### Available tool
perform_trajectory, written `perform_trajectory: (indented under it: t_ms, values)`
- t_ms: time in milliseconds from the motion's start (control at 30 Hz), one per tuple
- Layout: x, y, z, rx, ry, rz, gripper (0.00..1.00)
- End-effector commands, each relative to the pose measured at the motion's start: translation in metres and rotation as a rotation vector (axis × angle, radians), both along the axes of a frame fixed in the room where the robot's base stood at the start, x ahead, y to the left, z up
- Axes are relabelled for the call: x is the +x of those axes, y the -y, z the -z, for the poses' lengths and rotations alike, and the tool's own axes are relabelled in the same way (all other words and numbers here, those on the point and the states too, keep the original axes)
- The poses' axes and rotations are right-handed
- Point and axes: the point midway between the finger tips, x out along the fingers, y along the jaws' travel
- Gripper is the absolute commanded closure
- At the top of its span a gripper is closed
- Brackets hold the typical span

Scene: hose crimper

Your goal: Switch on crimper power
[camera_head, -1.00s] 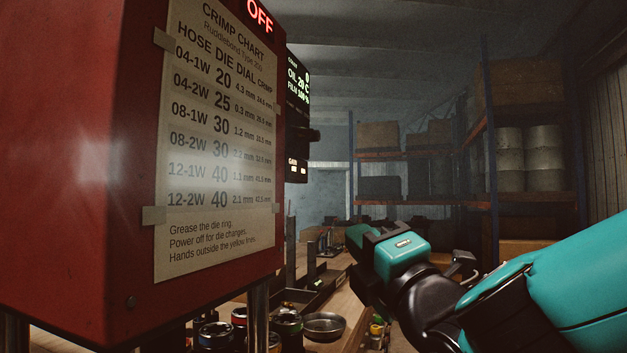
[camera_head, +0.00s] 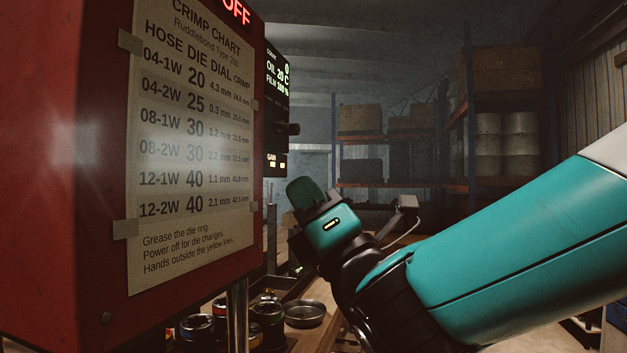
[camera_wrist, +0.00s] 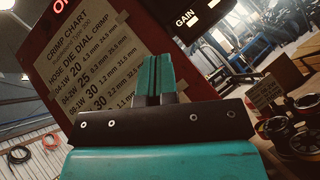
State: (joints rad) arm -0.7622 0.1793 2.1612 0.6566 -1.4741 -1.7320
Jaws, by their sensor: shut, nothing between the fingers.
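The red crimper (camera_head: 60,180) fills the left of the head view, with a crimp chart (camera_head: 190,150) taped to its side. A red sign (camera_head: 237,12) at the top reads OFF. A dark control panel (camera_head: 277,95) with a lit display and a dark knob (camera_head: 290,129) shows edge-on at the crimper's right side. My gripper (camera_head: 304,190) is shut and empty, just right of and below the panel in the picture. In the wrist view its teal fingers (camera_wrist: 155,75) are together in front of the chart, and the GAIN panel (camera_wrist: 192,18) is to their right. I cannot make out a power switch.
Several dark cans (camera_head: 266,312) and a round metal dish (camera_head: 305,313) stand on the bench below the crimper. A small sign (camera_wrist: 265,92) stands by the cans. Shelves with boxes and drums (camera_head: 505,140) are far back. The air right of the panel is open.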

Motion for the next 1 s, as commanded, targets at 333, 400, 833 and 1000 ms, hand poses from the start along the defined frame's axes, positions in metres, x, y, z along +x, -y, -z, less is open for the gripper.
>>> perform_trajectory:
  t_ms: [333,400,833,1000]
  values:
    - [0.034,-0.027,-0.046,-0.002,-0.001,0.001,1.00]
    - [0.038,-0.025,-0.053,-0.002,-0.002,0.003,1.00]
    - [0.053,-0.017,-0.072,-0.001,-0.001,0.000,1.00]
    - [0.053,-0.016,-0.071,0.000,-0.001,0.000,1.00]
